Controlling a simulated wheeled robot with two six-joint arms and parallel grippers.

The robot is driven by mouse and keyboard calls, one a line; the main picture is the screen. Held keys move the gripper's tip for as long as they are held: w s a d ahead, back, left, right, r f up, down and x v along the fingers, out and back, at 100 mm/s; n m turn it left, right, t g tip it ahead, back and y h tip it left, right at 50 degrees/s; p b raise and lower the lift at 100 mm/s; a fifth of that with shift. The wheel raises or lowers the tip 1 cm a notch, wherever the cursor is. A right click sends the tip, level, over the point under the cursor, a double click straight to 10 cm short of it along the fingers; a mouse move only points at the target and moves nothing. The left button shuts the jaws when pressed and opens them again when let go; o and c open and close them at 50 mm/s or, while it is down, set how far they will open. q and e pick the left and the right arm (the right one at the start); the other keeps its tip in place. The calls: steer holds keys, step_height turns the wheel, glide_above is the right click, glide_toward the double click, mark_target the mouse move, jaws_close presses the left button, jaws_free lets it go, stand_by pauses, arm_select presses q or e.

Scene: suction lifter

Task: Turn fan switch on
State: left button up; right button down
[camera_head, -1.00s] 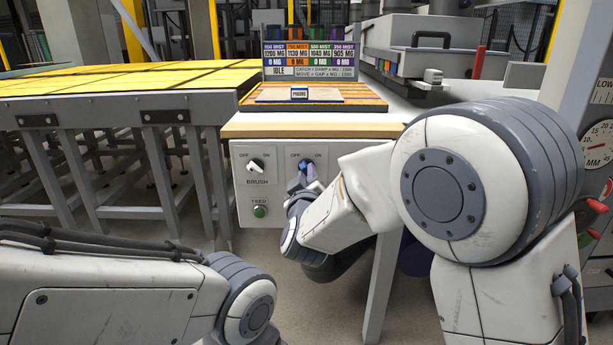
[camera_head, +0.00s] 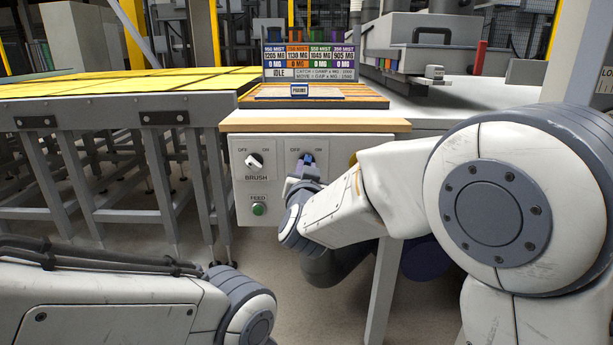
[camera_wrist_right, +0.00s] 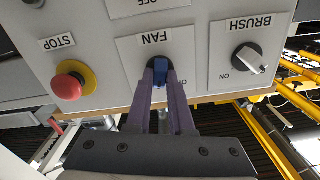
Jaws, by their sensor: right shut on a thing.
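The fan switch (camera_wrist_right: 160,68) is a blue knob on a dark round base, under the FAN label in the right wrist view, which is upside down. My right gripper (camera_wrist_right: 160,77) is shut on this knob, with one purple finger on each side. In the head view the right gripper (camera_head: 305,165) reaches the panel (camera_head: 245,205) below the OFF and ON marks. There it hides the FAN label and most of the knob, so I cannot tell the knob's exact angle. My left arm shows at the lower left, but its gripper is out of view.
The white brush knob (camera_head: 255,161) sits left of the fan switch, with a green feed button (camera_head: 259,209) below it. A red stop button (camera_wrist_right: 67,87) on a yellow ring is on the fan's other side. A wooden-edged worktop (camera_head: 350,126) overhangs the panel.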

steer(key=shift+f+m+b, duration=0.15)
steer(key=shift+m+b, duration=1.5)
steer(key=shift+m, duration=1.25)
steer(key=c, duration=0.8)
jaws_free()
steer(key=shift+s, duration=0.1)
steer(key=s+p, duration=0.2)
steer(key=s, duration=0.8)
steer(key=shift+s, duration=0.2)
